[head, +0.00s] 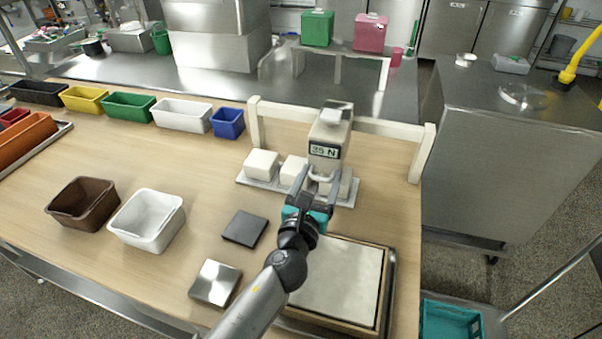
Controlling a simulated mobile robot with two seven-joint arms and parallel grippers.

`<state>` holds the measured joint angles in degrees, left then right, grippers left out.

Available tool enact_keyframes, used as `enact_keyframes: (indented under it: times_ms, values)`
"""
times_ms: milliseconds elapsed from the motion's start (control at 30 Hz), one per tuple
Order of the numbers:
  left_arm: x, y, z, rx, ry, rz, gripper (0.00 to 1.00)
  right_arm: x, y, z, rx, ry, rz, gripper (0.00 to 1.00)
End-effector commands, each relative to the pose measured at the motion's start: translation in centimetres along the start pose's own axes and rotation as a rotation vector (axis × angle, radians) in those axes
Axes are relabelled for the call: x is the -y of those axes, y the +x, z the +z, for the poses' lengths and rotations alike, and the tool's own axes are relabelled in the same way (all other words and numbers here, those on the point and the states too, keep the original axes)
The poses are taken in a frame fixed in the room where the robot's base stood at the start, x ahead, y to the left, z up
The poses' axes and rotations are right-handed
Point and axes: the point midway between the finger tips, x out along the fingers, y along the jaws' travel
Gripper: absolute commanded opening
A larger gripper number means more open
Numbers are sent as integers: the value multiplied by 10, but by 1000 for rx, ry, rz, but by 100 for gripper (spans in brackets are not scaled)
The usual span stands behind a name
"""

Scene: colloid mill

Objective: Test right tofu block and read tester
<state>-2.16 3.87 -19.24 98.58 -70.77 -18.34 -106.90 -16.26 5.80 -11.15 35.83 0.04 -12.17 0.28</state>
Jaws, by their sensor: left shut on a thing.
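Three white tofu blocks sit in a row on a light tray (252,183): a left block (261,164), a middle block (293,168) and a right block (345,187), partly hidden by my gripper. A beige tester (331,128) stands upright over the right block, and its display reads "35 N". My left gripper (321,178) is shut on the tester's lower part. Whether the tester's tip touches the block is hidden behind the gripper. My right gripper is out of view.
A low white rail (385,128) stands behind the tray. A framed pale board (340,283) lies in front, with a black square plate (243,229) and a steel square plate (215,283) to its left. Brown (84,202) and white (148,219) bins stand further left.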

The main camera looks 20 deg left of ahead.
Motion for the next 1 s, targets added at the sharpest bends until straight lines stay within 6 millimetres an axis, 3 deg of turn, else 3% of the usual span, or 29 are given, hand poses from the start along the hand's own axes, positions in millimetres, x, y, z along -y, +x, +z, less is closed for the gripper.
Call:
enact_keyframes:
  times_ms: [33, 133, 467, 500, 600, 1000]
  values:
    - [13, 0, -1, 0, -4, -8, 0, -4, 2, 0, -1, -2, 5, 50]
    - [24, 0, -1, 0, 0, -2, 0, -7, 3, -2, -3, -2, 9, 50]
    - [27, 0, 0, 1, 4, 5, 0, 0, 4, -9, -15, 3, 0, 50]
    - [27, 0, 0, 1, 4, 5, 74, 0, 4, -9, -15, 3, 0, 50]
    - [27, 0, 0, 1, 4, 4, 84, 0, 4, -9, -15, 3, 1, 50]
    - [28, -10, 0, -1, 3, 2, 84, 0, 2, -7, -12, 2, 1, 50]
